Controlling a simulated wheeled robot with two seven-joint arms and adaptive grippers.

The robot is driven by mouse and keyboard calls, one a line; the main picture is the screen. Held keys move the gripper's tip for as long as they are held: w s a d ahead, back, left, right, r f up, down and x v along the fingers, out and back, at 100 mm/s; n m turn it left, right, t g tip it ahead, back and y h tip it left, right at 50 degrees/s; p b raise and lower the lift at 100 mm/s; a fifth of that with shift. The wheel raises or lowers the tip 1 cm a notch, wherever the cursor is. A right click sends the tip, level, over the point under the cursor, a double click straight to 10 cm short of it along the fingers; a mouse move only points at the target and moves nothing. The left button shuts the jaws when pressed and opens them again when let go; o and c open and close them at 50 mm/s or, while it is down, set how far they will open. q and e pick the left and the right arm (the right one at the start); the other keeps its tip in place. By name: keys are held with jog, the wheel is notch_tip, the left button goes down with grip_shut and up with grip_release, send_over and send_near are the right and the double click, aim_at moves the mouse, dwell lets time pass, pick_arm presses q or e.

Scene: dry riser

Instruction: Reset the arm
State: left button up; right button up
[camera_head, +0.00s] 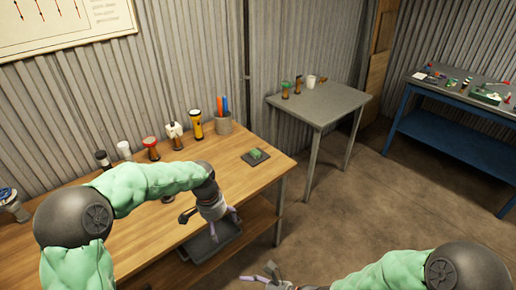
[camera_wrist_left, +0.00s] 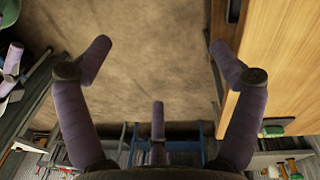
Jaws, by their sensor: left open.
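My left gripper (camera_head: 224,226) hangs near the right end of the wooden workbench (camera_head: 265,180), by its front edge. In the left wrist view its purple fingers stand wide apart, with nothing between them and the floor below. My left arm reaches across the bench from the left. My right gripper (camera_head: 262,275) is low at the bottom of the head view, beyond the bench's front edge. Its purple fingers show only in part, and I cannot tell how far they are open. No object shows in it.
A small green-topped block (camera_head: 255,156) lies near the right end. A grey table (camera_head: 320,105) and a blue-framed bench (camera_head: 450,135) stand beyond. Floor between is clear.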

pick_arm(q)
jog(key=s+d+f+n+h, duration=0.1)
jog(key=s+f+n, duration=0.1)
jog(key=s+f, duration=0.5)
jog(key=s+d+f+n+h, duration=0.1)
jog(key=s+d+f+n, duration=0.15)
jog(key=f, duration=0.85)
pick_arm(e)
jog(key=s+d+f+n+g+h, duration=0.3)
jog(key=s+d+f+n, duration=0.2)
jog(key=f, duration=0.2)
jog(key=s+d+f+n+g+h, duration=0.4)
jog(key=f, duration=0.3)
pick_arm(q)
jog(key=s+f+n, duration=0.4)
jog(key=s+f, duration=0.4)
jog(key=s, duration=0.6)
jog(key=shift+a+f+n+t+h, duration=0.25)
jog(key=shift+f+n+t+h, duration=0.05)
jog(key=shift+f+n, duration=0.05)
pick_arm(e)
jog(key=w+d+f+n+t+h, duration=0.2)
jog(key=w+d+f+n+t, duration=0.1)
jog(key=f+n, duration=0.5)
jog(key=shift+w+d+f, duration=0.55)
jog(key=shift+w+d, duration=0.25)
jog(key=shift+w, duration=0.35)
